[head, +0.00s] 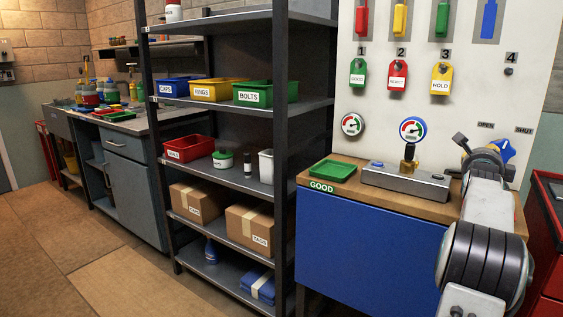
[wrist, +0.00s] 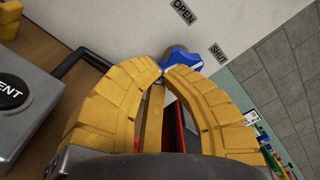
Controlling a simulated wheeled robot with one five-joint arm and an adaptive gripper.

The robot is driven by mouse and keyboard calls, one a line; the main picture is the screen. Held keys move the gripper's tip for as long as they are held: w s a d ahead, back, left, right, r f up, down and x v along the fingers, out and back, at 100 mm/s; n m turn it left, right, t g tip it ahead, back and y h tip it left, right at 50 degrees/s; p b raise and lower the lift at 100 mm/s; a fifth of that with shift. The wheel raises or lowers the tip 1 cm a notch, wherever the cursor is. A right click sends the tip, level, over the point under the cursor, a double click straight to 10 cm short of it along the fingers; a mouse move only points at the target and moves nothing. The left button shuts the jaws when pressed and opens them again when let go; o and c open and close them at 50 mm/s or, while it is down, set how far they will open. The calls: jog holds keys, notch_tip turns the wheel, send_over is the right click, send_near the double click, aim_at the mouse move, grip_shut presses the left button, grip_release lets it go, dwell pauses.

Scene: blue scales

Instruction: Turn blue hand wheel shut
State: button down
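The blue hand wheel (head: 505,148) is on the right side of the white panel, below the OPEN (head: 486,125) and SHUT (head: 524,131) labels. In the wrist view, part of the wheel (wrist: 181,58) shows just beyond my fingertips, and the rest is hidden behind them. My gripper (wrist: 165,71) has yellow padded fingers that arch inward, with their tips close together at the wheel's near edge. I cannot tell whether the tips pinch any part of it. In the head view my arm hides most of the gripper.
A grey box (head: 405,181) with a gauge stands on the workbench, beside a green tray (head: 333,171). A dark pipe (wrist: 80,59) runs close to my left finger in the wrist view. A red cabinet (head: 546,235) stands at the right. Shelves (head: 225,105) stand left of the bench.

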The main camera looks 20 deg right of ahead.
jog(key=p+x, duration=0.6)
jog(key=p, duration=0.2)
jog(key=shift+w+d, duration=0.2)
jog(key=shift+d, duration=0.1)
jog(key=shift+w, duration=0.15)
dwell(0.4)
jog(key=shift+w+a, duration=0.15)
jog(key=shift+a, duration=0.05)
jog(key=shift+b+v, duration=2.95)
jog(key=shift+b, duration=1.2)
